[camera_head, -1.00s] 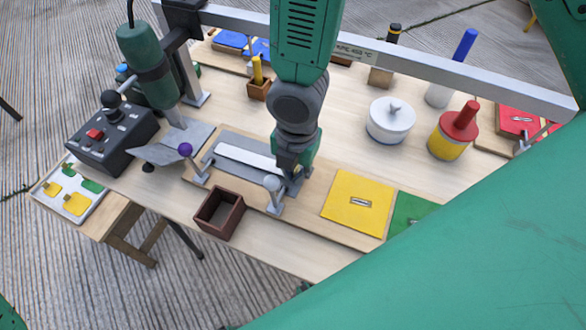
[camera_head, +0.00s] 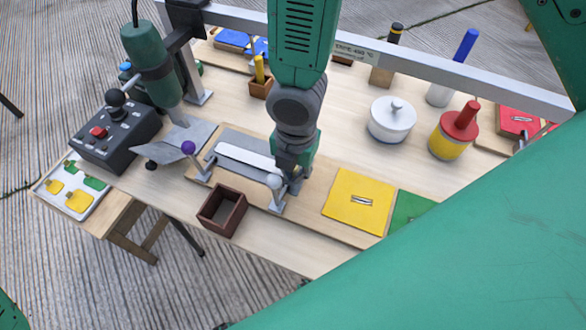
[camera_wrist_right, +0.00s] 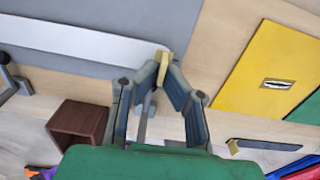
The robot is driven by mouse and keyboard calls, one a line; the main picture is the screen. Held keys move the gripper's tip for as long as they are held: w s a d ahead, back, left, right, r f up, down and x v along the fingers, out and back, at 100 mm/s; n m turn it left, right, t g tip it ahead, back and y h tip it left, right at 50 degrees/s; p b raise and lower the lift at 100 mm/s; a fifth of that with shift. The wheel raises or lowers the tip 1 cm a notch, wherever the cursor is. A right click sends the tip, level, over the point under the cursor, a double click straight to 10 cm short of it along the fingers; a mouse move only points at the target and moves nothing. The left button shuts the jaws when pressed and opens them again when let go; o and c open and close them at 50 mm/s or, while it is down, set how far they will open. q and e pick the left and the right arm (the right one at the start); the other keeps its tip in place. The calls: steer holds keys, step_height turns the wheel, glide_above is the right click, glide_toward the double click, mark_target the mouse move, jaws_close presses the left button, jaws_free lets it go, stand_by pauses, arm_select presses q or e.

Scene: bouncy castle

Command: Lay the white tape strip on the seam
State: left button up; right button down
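The white tape strip (camera_head: 248,158) stretches over the grey plate (camera_head: 232,173) on the wooden board. The right wrist view also shows the strip (camera_wrist_right: 80,42), its left end out of frame. My right gripper (camera_head: 292,175) is at the strip's right end. In the right wrist view its fingertips (camera_wrist_right: 162,72) close together around a small tan tab at that end. The seam is hidden or too small to tell. I cannot tell whether the strip touches the plate along its length. My left gripper is not in view.
A brown open box (camera_head: 222,210) stands in front. A yellow panel (camera_head: 358,200) lies right of the gripper. The heat tool (camera_head: 150,65) and control box (camera_head: 115,137) are left.

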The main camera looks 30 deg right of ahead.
steer(key=shift+f, duration=0.1)
steer(key=c, duration=1)
jaws_free()
step_height(320, 180, up, 8)
steer(key=p, duration=0.8)
